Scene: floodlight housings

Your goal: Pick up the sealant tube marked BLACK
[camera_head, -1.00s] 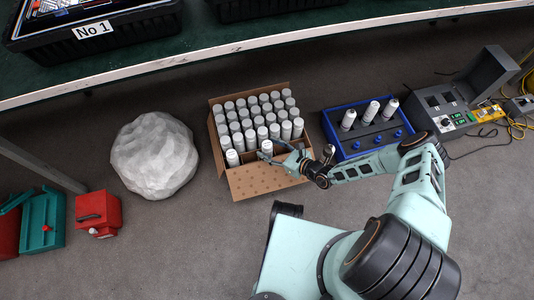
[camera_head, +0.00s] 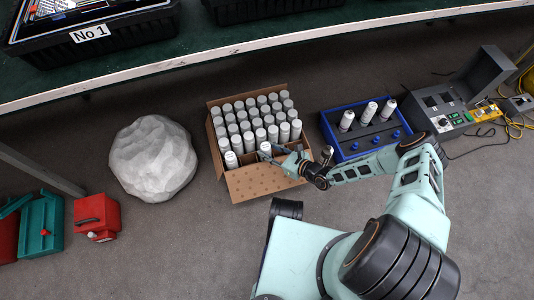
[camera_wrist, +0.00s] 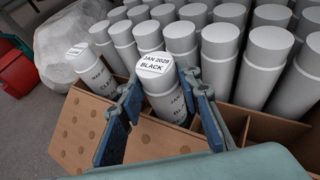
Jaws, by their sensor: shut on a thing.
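The tube marked BLACK (camera_wrist: 155,72) is grey-white, with a white cap label reading "JAN 2028 BLACK". In the wrist view it stands upright between the two blue-grey fingers of my gripper (camera_wrist: 160,105), which is shut on it. Its lower end is hidden in the cardboard box (camera_head: 262,182), and I cannot tell whether it is lifted. In the head view my gripper (camera_head: 272,154) reaches the box's front row from the right.
Several grey-capped tubes (camera_head: 253,110) fill the box behind; cardboard dividers and some empty cells lie at the front. A blue rack (camera_head: 360,148) with three tubes stands right of the box, a pale boulder (camera_head: 152,158) left. A shelf edge (camera_head: 230,50) runs behind.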

